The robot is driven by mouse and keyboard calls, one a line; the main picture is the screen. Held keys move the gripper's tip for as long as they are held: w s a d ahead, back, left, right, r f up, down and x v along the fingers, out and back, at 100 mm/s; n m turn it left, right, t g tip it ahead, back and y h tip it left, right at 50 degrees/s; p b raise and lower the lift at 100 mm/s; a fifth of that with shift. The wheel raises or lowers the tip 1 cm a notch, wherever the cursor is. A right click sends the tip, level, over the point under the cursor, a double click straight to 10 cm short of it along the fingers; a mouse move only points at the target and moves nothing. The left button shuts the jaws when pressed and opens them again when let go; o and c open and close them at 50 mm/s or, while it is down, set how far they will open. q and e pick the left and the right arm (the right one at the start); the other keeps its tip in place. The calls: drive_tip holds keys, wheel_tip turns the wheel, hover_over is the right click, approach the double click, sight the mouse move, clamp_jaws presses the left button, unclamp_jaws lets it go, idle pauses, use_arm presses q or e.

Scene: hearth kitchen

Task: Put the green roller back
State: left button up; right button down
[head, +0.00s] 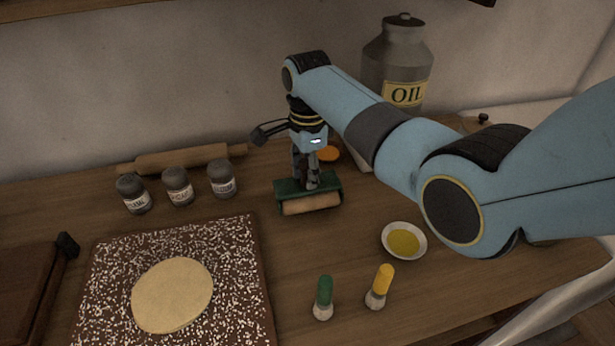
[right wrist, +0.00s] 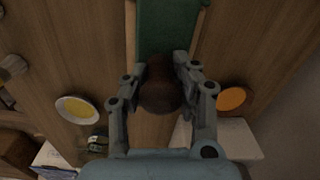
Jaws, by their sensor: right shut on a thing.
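The green roller (head: 294,188) has a green frame with a pale wooden cylinder at its front. It is at the table's middle, right of the grey jars; I cannot tell if it touches the wood. My right gripper (head: 306,178) comes down on it from above and is shut on its handle. In the right wrist view, the fingers (right wrist: 159,88) of the gripper sit either side of a dark brown knob (right wrist: 160,92), with the green frame (right wrist: 168,28) beyond it. My left gripper is in neither view.
Several things stand around: a rolling pin (head: 180,158), grey jars (head: 178,187), a floury board (head: 235,262) with dough (head: 172,295), a yellow-filled bowl (head: 404,241), green-topped (head: 324,290) and yellow-topped (head: 382,280) shakers, an orange disc (head: 329,154) and an oil can (head: 398,60).

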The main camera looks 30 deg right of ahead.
drive_tip(key=shift+w+f, duration=0.1)
drive_tip(key=shift+f, duration=0.6)
